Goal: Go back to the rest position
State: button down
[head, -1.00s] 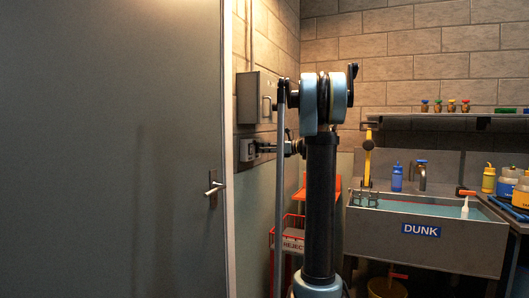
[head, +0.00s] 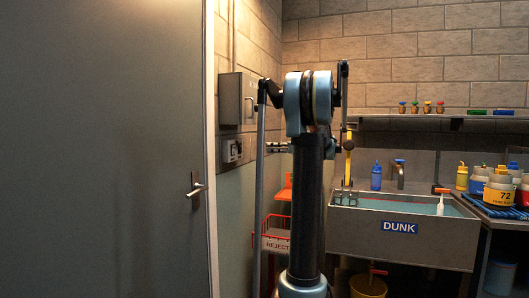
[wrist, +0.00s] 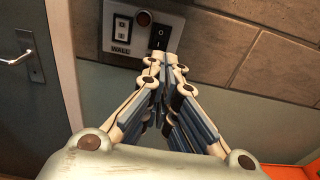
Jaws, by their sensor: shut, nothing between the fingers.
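My gripper (wrist: 172,62) shows in the wrist view with its fingertips together and nothing between them. In the head view the switch box (head: 232,150) is on the wall beside the door.
A grey door (head: 105,150) with a lever handle (head: 197,188) is at left. A grey cabinet (head: 238,98) hangs above the switch box. A red REJECT basket (head: 274,240) stands behind my arm. The DUNK sink (head: 450,240) and a bottle-covered bench are at right.

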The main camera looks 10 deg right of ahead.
jog(key=shift+s+d, duration=0.2)
jog(key=s+a+f+n+g+h, duration=0.3)
jog(key=s+a+f+n, duration=0.35)
jog(key=s+f, duration=0.4)
jog(key=s+a+f+n+g+h, duration=0.2)
jog(key=s+a+f+n+h, duration=0.4)
jog(key=s, duration=0.7)
jog(key=s+d+f+n+h, duration=0.2)
jog(key=s+f+n, duration=0.4)
jog(key=s+f, duration=0.4)
jog(key=s+d+f+n+g+h, duration=0.1)
jog(key=s+d+f+n+h, duration=0.2)
jog(key=s+f+n, duration=0.3)
jog(key=s+f, duration=0.5)
jog(key=shift+f+g+h, duration=0.3)
jog(key=shift+h, duration=0.1)
jog(key=shift+d, duration=0.1)
